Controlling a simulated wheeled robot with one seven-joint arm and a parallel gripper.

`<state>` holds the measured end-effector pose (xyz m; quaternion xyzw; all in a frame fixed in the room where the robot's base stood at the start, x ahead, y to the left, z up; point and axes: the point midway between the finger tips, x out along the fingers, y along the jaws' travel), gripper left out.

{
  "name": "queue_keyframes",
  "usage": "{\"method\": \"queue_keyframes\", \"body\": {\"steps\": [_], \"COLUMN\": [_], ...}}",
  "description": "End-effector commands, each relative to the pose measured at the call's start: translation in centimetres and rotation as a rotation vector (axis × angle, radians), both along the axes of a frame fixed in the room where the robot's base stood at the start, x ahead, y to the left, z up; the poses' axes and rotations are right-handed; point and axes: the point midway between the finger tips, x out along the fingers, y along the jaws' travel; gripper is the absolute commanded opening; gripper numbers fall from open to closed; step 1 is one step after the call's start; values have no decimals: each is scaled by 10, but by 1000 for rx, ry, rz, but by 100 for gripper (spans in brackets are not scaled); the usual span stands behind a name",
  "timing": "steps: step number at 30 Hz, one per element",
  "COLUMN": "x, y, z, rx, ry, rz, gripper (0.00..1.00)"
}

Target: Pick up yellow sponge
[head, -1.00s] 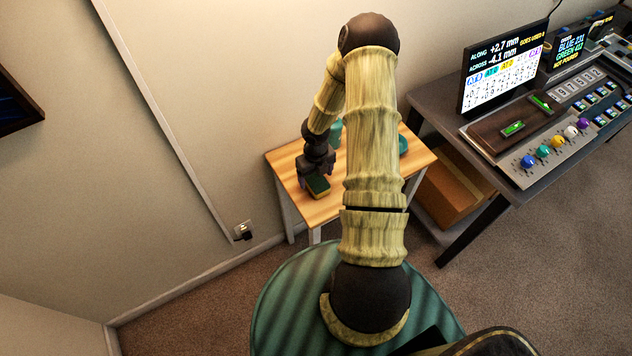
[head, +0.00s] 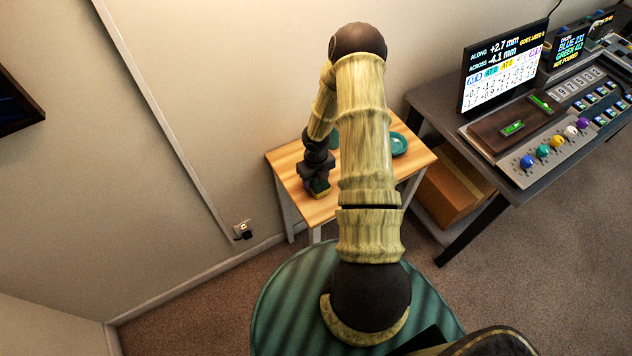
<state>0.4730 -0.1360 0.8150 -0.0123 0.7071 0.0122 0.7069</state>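The yellow sponge (head: 322,190), with a dark green top and a yellow lower edge, lies near the front left of the small wooden table (head: 319,212). My gripper (head: 317,184) points down right over the sponge and hides much of it. The fingers are dark and small here, so I cannot tell whether they are open or shut, or whether they touch the sponge.
A teal dish (head: 399,144) with something pale on it sits on the table's right side, partly behind my arm. A grey desk (head: 437,105) with screens and a knob panel stands at right, a cardboard box (head: 455,190) beneath it. A wall socket (head: 242,230) is at left.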

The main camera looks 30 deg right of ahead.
Motion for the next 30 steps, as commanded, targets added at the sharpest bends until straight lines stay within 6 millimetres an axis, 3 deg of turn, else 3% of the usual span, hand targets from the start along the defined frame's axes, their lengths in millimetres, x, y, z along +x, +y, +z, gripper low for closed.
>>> {"method": "queue_keyframes", "body": {"steps": [11,17,24,30], "x": [1,1,0,0], "y": [0,-1,-1,0], "z": [5,33,80,99], "rx": [0,-1,-1,0], "ry": [-2,-3,-2,-1], "rz": [-1,-2,-3,-1], "gripper": [31,31,31,31]}}
